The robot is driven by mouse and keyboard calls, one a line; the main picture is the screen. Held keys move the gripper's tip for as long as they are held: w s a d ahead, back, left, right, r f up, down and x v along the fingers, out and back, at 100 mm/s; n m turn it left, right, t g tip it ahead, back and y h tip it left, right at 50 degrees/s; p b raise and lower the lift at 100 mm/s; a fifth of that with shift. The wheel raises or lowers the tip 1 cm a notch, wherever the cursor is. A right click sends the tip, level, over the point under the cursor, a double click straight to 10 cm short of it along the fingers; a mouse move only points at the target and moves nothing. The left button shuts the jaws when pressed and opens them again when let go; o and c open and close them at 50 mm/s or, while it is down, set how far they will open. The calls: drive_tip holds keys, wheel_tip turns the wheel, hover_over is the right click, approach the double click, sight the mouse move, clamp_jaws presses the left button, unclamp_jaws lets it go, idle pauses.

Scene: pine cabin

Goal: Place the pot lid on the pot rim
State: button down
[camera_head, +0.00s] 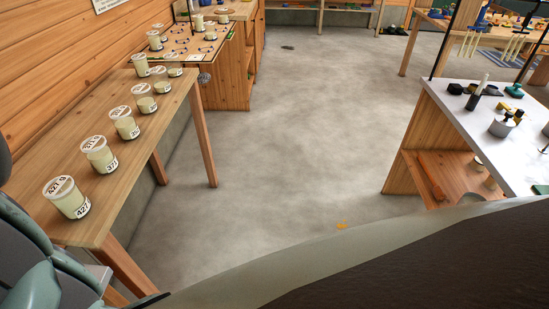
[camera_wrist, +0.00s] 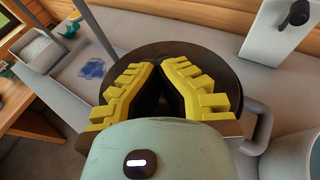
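My gripper (camera_wrist: 157,66) shows in the wrist view with two yellow stepped fingers slanting together toward their tips. A wide dark round disc (camera_wrist: 220,76), which looks like the pot lid, lies behind the fingers. Only a narrow dark gap shows between the tips, and I cannot tell whether a knob is gripped there. A grey metal loop handle (camera_wrist: 262,128), apparently the pot's, sticks out at the disc's lower right. The pot's body and rim are mostly hidden, so I cannot tell whether the disc touches the rim. The head view does not show my gripper.
A shallow tray with a blue patch (camera_wrist: 90,68) and a container of pale granules (camera_wrist: 38,52) are at left in the wrist view. A white box (camera_wrist: 275,40) stands upper right.

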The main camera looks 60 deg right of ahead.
drive_tip(key=w, duration=0.3)
drive_tip(key=shift+a+f, duration=0.15)
drive_tip(key=shift+f+b, duration=0.35)
drive_tip(key=shift+f, duration=1.45)
drive_tip(key=c, duration=1.7)
unclamp_jaws()
drive_tip(key=shift+f, duration=0.1)
drive_tip(key=shift+o, duration=0.8)
drive_tip(key=o, duration=0.4)
drive_tip(key=shift+a, duration=0.1)
drive_tip(key=shift+o, duration=0.4)
